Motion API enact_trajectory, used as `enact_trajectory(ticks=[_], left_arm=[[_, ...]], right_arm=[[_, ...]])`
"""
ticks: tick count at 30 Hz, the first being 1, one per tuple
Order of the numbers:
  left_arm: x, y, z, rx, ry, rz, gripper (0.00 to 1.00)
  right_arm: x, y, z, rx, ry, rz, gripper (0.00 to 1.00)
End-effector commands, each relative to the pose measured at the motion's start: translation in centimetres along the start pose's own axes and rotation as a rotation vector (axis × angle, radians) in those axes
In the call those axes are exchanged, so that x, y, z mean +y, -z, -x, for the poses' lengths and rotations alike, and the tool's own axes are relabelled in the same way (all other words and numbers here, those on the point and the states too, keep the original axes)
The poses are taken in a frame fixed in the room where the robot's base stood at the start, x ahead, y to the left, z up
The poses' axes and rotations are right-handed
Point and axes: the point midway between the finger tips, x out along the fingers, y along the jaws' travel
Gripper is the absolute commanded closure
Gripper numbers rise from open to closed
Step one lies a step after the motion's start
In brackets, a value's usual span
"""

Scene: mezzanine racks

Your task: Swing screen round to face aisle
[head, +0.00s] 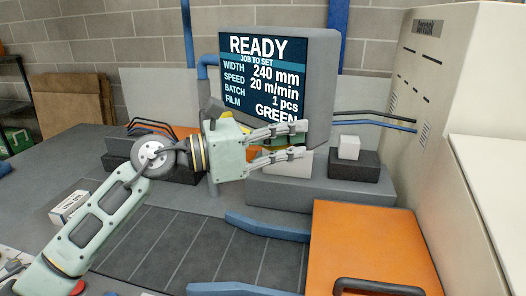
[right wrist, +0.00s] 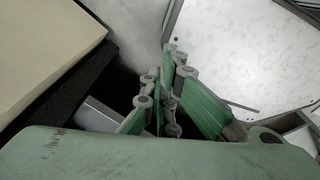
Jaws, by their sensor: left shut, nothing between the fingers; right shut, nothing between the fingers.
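The screen (head: 262,75) is a dark panel in a thick grey housing (head: 322,85). It stands upright at the back of the bench, turned mostly toward me with its face slightly to the left. It reads READY and lists width, speed, batch and film settings. My left gripper (head: 307,140) is in front of the screen's lower edge, its fingers pointing right and holding nothing.
An orange panel (head: 365,245) with a dark handle lies at the front right. A tall cream cabinet (head: 440,90) bounds the right side. A white block (head: 349,147) on a dark base stands right of the screen. Blue rails (head: 265,228) border the dark slatted bed.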

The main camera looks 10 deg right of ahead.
Motion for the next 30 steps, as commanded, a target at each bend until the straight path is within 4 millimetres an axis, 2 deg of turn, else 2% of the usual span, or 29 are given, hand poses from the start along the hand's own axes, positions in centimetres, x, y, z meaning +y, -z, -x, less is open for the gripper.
enact_trajectory(ticks=[1, 6, 12, 18, 30], left_arm=[[0.3, 0.0, -1.4, 0.000, 0.003, 0.003, 1.00], [1.5, -0.1, -5.0, 0.002, -0.042, -0.001, 1.00], [2.7, -0.1, -7.7, 0.002, -0.106, -0.001, 1.00], [3.2, 0.0, -8.7, 0.001, -0.130, 0.000, 1.00], [3.2, 0.1, -8.7, 0.001, -0.133, 0.000, 1.00]], right_arm=[[-0.4, 0.1, 0.0, 0.002, 0.004, -0.001, 1.00], [-0.7, 0.3, 0.5, 0.004, 0.009, -0.001, 1.00], [-1.4, 0.5, 0.9, 0.005, 0.016, -0.001, 1.00], [-1.7, 0.6, 1.0, 0.006, 0.020, 0.000, 1.00], [-0.5, 0.3, 1.0, 0.004, 0.006, -0.001, 1.00]])
